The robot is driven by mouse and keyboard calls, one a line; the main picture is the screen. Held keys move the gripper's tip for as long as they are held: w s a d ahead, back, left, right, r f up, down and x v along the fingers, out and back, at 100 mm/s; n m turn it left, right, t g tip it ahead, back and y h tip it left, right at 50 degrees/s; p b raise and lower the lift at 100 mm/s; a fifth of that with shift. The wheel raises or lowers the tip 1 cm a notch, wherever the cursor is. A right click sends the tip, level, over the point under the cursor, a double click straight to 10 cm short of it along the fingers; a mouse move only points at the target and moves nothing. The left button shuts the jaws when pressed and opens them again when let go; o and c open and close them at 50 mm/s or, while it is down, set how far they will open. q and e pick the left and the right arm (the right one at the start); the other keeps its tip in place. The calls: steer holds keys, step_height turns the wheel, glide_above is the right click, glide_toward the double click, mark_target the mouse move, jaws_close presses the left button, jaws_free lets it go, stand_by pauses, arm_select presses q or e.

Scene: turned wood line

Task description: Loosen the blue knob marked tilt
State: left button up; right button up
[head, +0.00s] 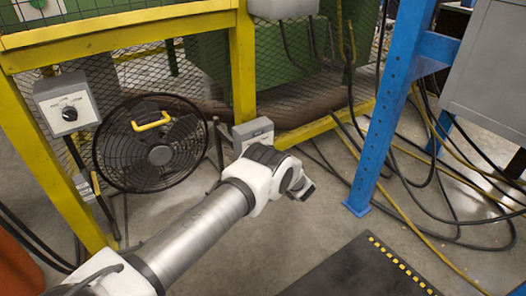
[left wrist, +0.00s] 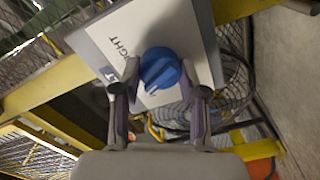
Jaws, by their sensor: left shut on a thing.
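The blue knob (left wrist: 160,70) sits on a pale panel (left wrist: 110,45) in the left wrist view. Dark letters, partly hidden, read something like "IGHT" beside it. My left gripper (left wrist: 160,80) has one finger on each side of the knob and is shut on it. In the head view my left arm reaches in from the lower left to a grey box (head: 252,128) by the yellow frame. The blue knob and the gripper's fingertips are hidden there behind the arm. My right gripper is not in view.
A black fan (head: 160,155) with a yellow handle stands left of the arm. A grey box with a black knob (head: 69,113) is on the yellow frame (head: 244,60). A blue post (head: 383,110) and loose cables lie right. A dark mat (head: 350,270) lies on the floor.

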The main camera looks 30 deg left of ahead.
arm_select(q)
steer(key=shift+n, duration=2)
steer(key=shift+p, duration=0.3)
steer(key=o, duration=1.1)
steer(key=shift+o, duration=0.2)
steer(key=v, duration=1.2)
